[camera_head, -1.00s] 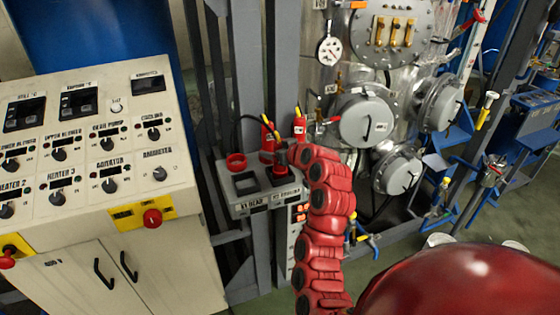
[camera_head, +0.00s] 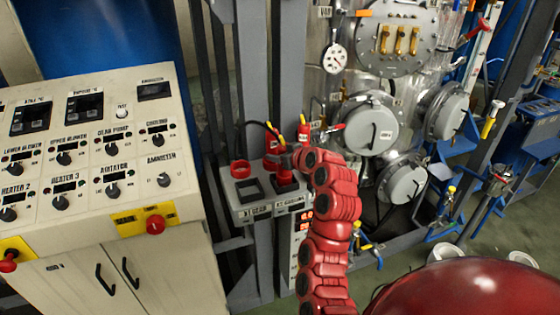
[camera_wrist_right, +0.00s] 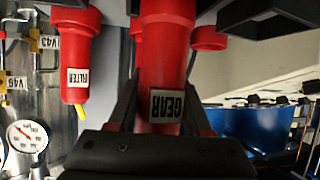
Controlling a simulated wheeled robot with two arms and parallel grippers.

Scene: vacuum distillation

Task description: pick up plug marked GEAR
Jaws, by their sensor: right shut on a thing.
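The red plug marked GEAR (camera_wrist_right: 168,50) stands between the two dark fingers of my right gripper (camera_wrist_right: 160,95) in the right wrist view. The fingers are shut on it, one on each side, and its white label faces that camera. In the head view my right gripper (camera_head: 284,167) is at the socket box (camera_head: 238,205), its fingers small and partly hidden by my red wrist. A red plug (camera_head: 271,147) shows just behind it, but its label cannot be read there. A second red plug, marked FILTER (camera_wrist_right: 78,55), hangs apart from my gripper in the wrist view. My left gripper is not in view.
A control console (camera_head: 90,170) with knobs stands at the left. A grey post (camera_head: 253,80) rises behind the socket box. Steel vessels with round covers (camera_head: 371,126) stand at the right. An open red socket lid (camera_head: 240,168) is at the box's left side.

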